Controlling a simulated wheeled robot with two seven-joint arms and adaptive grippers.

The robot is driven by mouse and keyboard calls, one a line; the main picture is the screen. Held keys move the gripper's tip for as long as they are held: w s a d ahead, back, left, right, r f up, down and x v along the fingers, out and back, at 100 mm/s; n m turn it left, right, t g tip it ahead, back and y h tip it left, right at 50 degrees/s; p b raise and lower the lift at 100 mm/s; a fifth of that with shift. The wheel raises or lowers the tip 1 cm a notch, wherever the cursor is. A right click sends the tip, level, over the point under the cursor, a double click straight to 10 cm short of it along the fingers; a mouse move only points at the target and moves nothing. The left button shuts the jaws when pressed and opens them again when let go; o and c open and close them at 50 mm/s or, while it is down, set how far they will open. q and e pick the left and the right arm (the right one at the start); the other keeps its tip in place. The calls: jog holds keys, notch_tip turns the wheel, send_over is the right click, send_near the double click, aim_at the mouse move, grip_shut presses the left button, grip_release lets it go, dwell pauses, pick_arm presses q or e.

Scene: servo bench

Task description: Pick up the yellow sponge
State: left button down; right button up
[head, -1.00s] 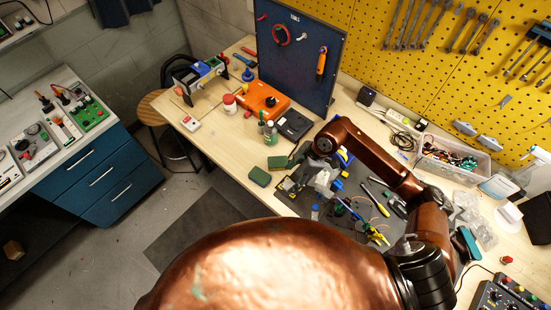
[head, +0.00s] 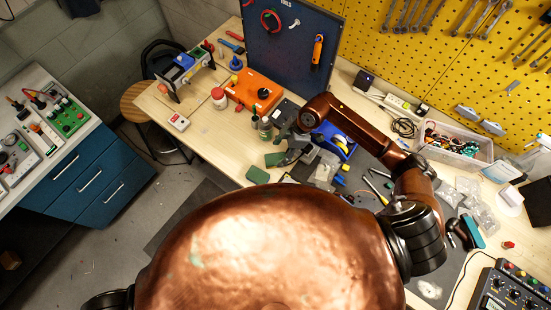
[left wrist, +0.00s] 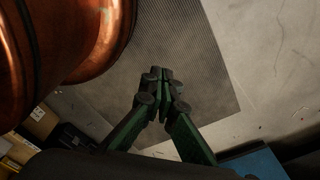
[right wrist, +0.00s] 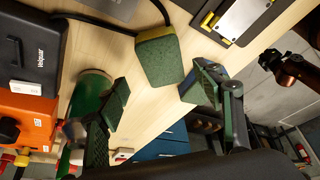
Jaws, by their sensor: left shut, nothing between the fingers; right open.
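The sponge (right wrist: 160,58) has a dark green top and a yellow side. In the right wrist view it lies flat on the wooden bench, beyond my fingertips and near the bench edge. In the head view it appears as a small green block (head: 258,175) at the bench's front edge; a second green patch lies just beside it. My right gripper (right wrist: 157,92) is open and empty, its fingers apart with the sponge ahead between them, not touching it. My left gripper (left wrist: 165,78) is shut and empty above the floor mat, away from the bench.
An orange box (head: 254,91) and a black device (right wrist: 32,45) stand close to the sponge. A green round container (right wrist: 92,92) is beside my right gripper's left finger. A blue tape dispenser (head: 335,142) and loose tools lie right of the sponge. The bench's left end has free room.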

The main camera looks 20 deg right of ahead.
aim_at(277, 159)
jog(key=x, duration=0.2)
jog(key=shift+s+f+p, duration=0.2)
jog(key=shift+f+p, duration=0.15)
jog(key=shift+x, duration=0.9)
jog(key=shift+d, duration=0.1)
jog(key=shift+c, duration=1.4)
pick_arm(q)
jog(key=shift+w+r, duration=0.55)
jog(key=shift+w, duration=0.05)
pick_arm(e)
jog(key=c, duration=0.6)
pick_arm(q)
jog(key=shift+w, duration=0.2)
pick_arm(e)
jog(key=shift+r, duration=0.1)
